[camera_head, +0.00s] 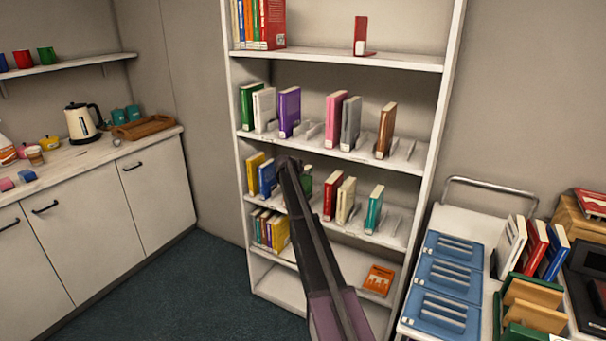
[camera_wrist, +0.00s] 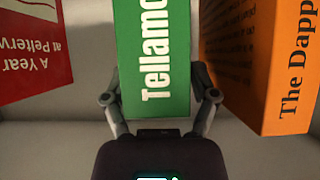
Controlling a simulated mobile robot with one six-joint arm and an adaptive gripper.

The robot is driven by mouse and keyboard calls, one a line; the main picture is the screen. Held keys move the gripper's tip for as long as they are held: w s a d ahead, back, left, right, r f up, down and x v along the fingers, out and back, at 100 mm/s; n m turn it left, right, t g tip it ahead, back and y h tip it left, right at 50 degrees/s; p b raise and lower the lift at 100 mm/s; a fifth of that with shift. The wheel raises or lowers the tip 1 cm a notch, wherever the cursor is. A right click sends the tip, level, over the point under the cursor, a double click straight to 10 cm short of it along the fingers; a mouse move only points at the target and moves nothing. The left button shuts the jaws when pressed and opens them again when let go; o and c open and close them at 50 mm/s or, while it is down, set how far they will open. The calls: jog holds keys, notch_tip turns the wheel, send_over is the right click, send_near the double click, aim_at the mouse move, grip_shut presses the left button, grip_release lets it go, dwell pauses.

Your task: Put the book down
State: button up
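My gripper (camera_head: 291,168) reaches in at the third shelf (camera_head: 345,226) of the white bookcase, between the blue book and the red book. In the wrist view a green book (camera_wrist: 153,50) with white lettering starting "Tellamo" stands between the two fingers of my gripper (camera_wrist: 158,98), and they close on its sides. In the head view only a bit of the green book (camera_head: 307,182) shows beside the arm. Whether its lower edge touches the shelf is hidden.
The third shelf also holds a red book (camera_head: 331,196) and a teal book (camera_head: 374,209). A trolley (camera_head: 468,212) stands at right.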

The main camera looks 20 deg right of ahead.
jog(key=shift+r, duration=0.2)
jog(key=shift+s+a+r+p, duration=0.35)
jog(key=shift+a+r+p, duration=0.05)
jog(key=shift+p, duration=0.15)
jog(key=p+v, duration=0.6)
jog(key=v, duration=0.4)
jog(key=shift+s+a, duration=0.2)
jog(key=shift+a, duration=0.05)
jog(key=shift+r, duration=0.1)
jog(key=s+a+f+n+g+y, duration=0.2)
jog(key=s+a, duration=0.6)
jog(key=s, duration=0.9)
jog(key=s+a+f+n+g+y, duration=0.2)
jog(key=s+a, duration=0.6)
jog(key=s, duration=0.9)
jog(key=s+a+f+n+g+y, duration=0.2)
jog(key=s+a+f+n+y, duration=0.2)
jog(key=s, duration=1.3)
jog(key=a+n, duration=0.2)
jog(key=a, duration=0.2)
jog(key=shift+a+g+y, duration=0.2)
jog(key=shift+g+y, duration=0.2)
jog(key=shift+s, duration=0.1)
